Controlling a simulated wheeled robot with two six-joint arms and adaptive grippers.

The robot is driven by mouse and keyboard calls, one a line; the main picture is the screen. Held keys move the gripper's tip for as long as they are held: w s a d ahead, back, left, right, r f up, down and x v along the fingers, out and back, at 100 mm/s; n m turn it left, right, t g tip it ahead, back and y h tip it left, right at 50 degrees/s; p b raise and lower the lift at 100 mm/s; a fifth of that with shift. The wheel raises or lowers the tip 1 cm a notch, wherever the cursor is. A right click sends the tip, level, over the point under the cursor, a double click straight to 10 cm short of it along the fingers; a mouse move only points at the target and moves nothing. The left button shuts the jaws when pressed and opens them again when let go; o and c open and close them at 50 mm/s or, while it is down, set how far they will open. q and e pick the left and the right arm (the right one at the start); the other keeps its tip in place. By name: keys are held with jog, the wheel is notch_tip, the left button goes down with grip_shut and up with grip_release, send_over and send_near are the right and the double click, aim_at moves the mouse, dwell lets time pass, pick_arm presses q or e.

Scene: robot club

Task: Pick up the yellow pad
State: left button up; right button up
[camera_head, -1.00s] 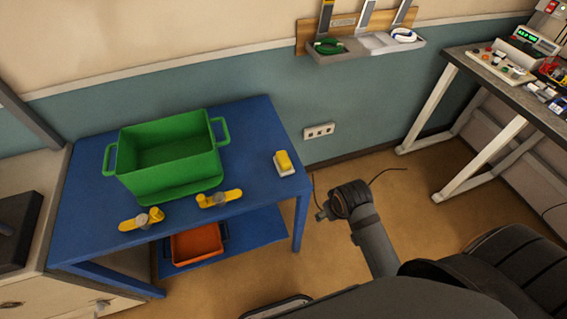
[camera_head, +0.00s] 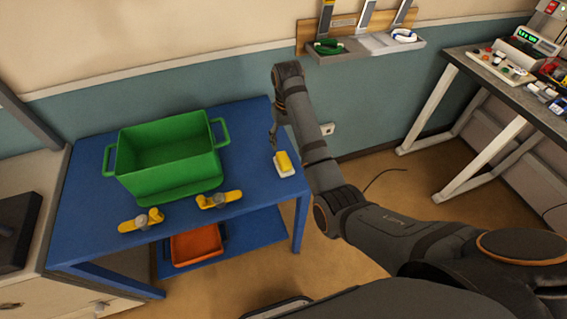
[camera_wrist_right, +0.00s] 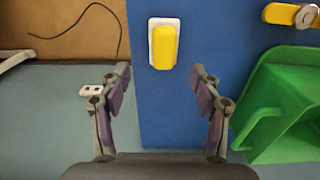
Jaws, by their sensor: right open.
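The yellow pad (camera_head: 283,161) lies on a small white base (camera_head: 286,172) near the right edge of the blue table (camera_head: 249,199). In the right wrist view, the yellow pad (camera_wrist_right: 164,46) shows ahead of the fingers, nearly centred between them. My right gripper (camera_head: 273,136) is above the table, just behind and left of the pad in the head view. In the right wrist view my right gripper (camera_wrist_right: 161,76) is open and empty, with its fingers apart from the pad. My left gripper does not show.
A green bin (camera_head: 170,160) stands left of the pad on the table. Two yellow-handled pieces (camera_head: 141,221) (camera_head: 219,199) lie at the table's front. An orange bin (camera_head: 196,245) sits on the lower shelf. A wall rack (camera_head: 365,46) hangs behind my right arm.

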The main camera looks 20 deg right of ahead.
aim_at(284, 159)
notch_tip(284, 159, down, 3)
jog(key=b, duration=0.2)
jog(key=shift+d+r+b, duration=0.1)
jog(key=shift+r+b, duration=0.05)
jog(key=shift+b, duration=0.2)
notch_tip(284, 159, down, 2)
jog(key=f, duration=0.4)
jog(key=a+f+p, duration=0.1)
jog(key=shift+w+f, duration=0.15)
jog(key=shift+f, duration=0.25)
jog(key=c, duration=1.2)
